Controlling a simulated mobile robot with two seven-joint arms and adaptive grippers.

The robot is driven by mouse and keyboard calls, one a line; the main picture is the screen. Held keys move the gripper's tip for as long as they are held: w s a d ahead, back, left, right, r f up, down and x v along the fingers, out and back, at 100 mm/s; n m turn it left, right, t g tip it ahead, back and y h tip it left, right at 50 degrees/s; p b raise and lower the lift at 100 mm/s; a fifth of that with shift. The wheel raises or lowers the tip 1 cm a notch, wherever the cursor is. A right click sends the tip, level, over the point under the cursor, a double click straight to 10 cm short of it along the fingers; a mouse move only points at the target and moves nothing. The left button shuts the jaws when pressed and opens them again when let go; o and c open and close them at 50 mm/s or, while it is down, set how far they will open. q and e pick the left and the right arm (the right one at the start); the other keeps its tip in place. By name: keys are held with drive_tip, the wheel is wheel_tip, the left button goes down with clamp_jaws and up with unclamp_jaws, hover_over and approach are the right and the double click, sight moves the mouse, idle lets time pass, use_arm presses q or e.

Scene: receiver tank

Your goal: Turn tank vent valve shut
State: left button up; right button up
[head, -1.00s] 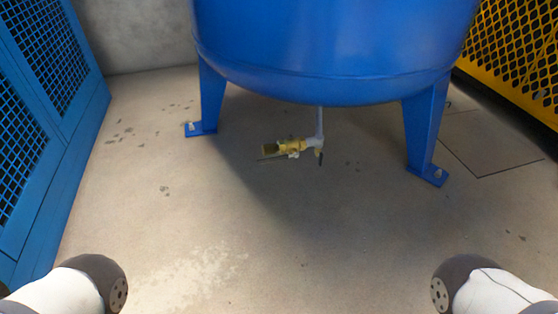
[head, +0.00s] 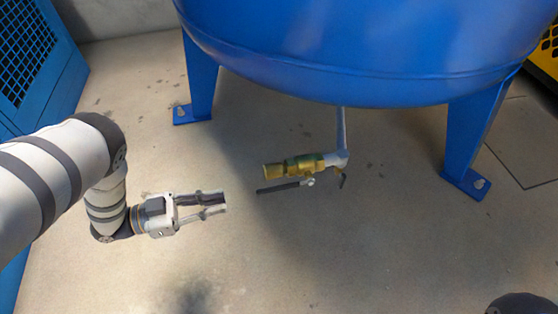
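The brass vent valve (head: 305,165) hangs under the blue tank (head: 360,60) on a thin grey pipe (head: 341,130), its open end facing left. Its dark lever (head: 284,187) lies beside the brass body, roughly parallel to it, with the grip end toward the left. A small dark piece (head: 342,181) sticks down at the right of the fitting. My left gripper (head: 225,203) is left of the lever's end, pointing right. Its two fingers are apart with nothing between them. It does not touch the valve. My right gripper is out of view; only a bit of dark arm shows at bottom right.
The tank's left leg (head: 200,80) and right leg (head: 468,140) stand bolted to the floor on either side of the valve. A blue mesh panel (head: 30,60) is at the left, a yellow mesh guard (head: 547,50) at the far right. The concrete floor (head: 350,260) in front is clear.

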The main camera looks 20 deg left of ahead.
sight(268, 188)
use_arm(q)
drive_tip(key=shift+m+h, duration=0.3)
drive_tip(key=shift+h, duration=0.1)
drive_tip(key=x, duration=0.4)
drive_tip(key=b+x, duration=0.1)
drive_tip(key=x, duration=0.3)
drive_tip(key=b+x, duration=0.1)
drive_tip(key=x, duration=0.3)
drive_tip(key=shift+w+r, duration=0.1)
drive_tip(key=shift+r, duration=0.2)
clamp_jaws()
